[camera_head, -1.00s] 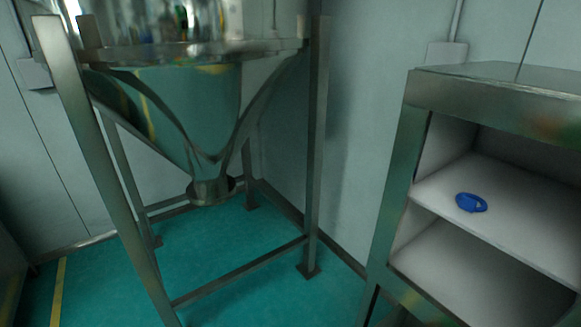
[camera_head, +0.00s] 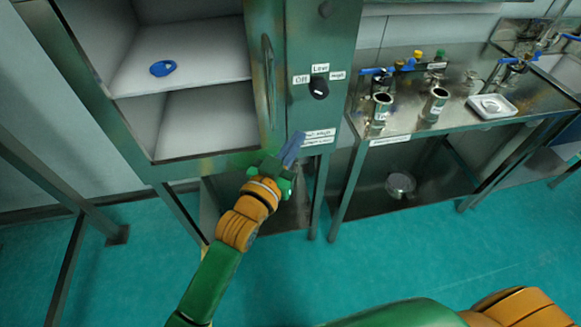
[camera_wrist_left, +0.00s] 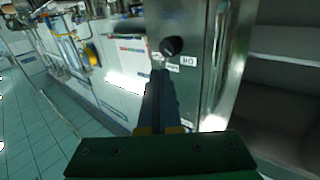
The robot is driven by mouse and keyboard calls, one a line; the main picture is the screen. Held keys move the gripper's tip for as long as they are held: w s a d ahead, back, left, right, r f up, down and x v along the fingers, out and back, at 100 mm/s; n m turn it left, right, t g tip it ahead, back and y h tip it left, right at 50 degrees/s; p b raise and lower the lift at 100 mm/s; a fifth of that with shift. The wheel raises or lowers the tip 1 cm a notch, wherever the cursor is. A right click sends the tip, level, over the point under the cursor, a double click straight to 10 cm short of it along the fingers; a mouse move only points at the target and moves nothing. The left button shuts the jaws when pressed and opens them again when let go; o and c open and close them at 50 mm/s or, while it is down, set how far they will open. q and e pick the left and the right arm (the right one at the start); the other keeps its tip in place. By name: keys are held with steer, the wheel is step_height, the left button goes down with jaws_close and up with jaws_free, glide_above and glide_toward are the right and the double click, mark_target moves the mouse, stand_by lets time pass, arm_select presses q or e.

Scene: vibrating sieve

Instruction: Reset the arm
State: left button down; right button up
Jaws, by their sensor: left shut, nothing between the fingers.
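My left arm, green and orange, comes up from the bottom in the head view. Its gripper (camera_head: 293,148) is shut and empty, in front of the lower part of the cabinet's control panel, below the black knob (camera_head: 319,88). In the left wrist view the shut dark fingers (camera_wrist_left: 160,95) point at the panel, with the knob (camera_wrist_left: 172,46) beyond them. I cannot tell whether the fingertips touch the panel. Part of my right arm shows at the bottom right of the head view; its gripper is out of the picture.
The open metal cabinet (camera_head: 190,168) holds a blue ring-like item (camera_head: 163,68) on its shelf. A vertical handle (camera_head: 268,80) stands beside the panel. A steel table (camera_head: 455,125) with metal cups and a white tray (camera_head: 492,106) is at right. Green floor is clear in front.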

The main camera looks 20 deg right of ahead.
arm_select(q)
steer(key=s, duration=0.6)
steer(key=s+a+f+n+g+y, duration=0.15)
steer(key=a+f, duration=0.25)
steer(key=f, duration=0.6)
steer(key=a+f+n+g+y, duration=0.1)
steer(key=a+f+g+y, duration=0.2)
steer(key=f, duration=0.7)
steer(key=s+a+f+n+g+y, duration=0.1)
steer(key=a+f+y, duration=0.3)
steer(key=f, duration=0.7)
steer(key=s+a+f+g+y, duration=0.1)
steer(key=s+a+f+g, duration=0.1)
steer(key=s+a+f, duration=0.3)
steer(key=s+a+f+n+g+y, duration=0.1)
steer(key=s+a+f+g, duration=0.2)
steer(key=s, duration=1)
steer(key=s+a+f+n+g+y, duration=0.1)
steer(key=s+a+f+g, duration=0.1)
steer(key=s+a+f, duration=0.6)
steer(key=s+a, duration=0.1)
steer(key=a, duration=0.2)
steer(key=shift+a+f+b, duration=0.3)
steer(key=shift+f+b, duration=0.05)
steer(key=shift+f, duration=0.05)
steer(key=shift+s+n+y, duration=0.1)
steer(key=shift+n+y, duration=0.15)
